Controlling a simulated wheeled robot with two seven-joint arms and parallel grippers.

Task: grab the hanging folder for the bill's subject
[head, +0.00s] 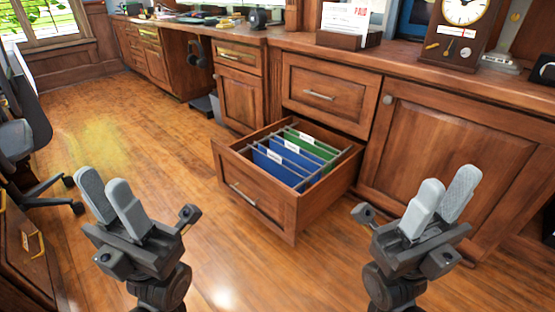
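An open lower drawer (265,208) in the wood cabinet holds several hanging folders on rails. Blue folders (272,168) hang toward the front and left, and green folders (310,145) hang behind them. White label tabs stand on some folders, too small to read. A paper with red print (345,18), possibly the bill, stands in a wooden holder on the counter, cut by the top edge. My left gripper (100,176) is open and empty, left of the drawer. My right gripper (449,176) is open and empty, right of the drawer. Neither touches a folder.
A clock (462,22) stands on the counter at right. Closed cabinet doors (435,160) flank the drawer on the right. A chair (25,150) stands at the left. The wood floor (160,130) left of the drawer is clear.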

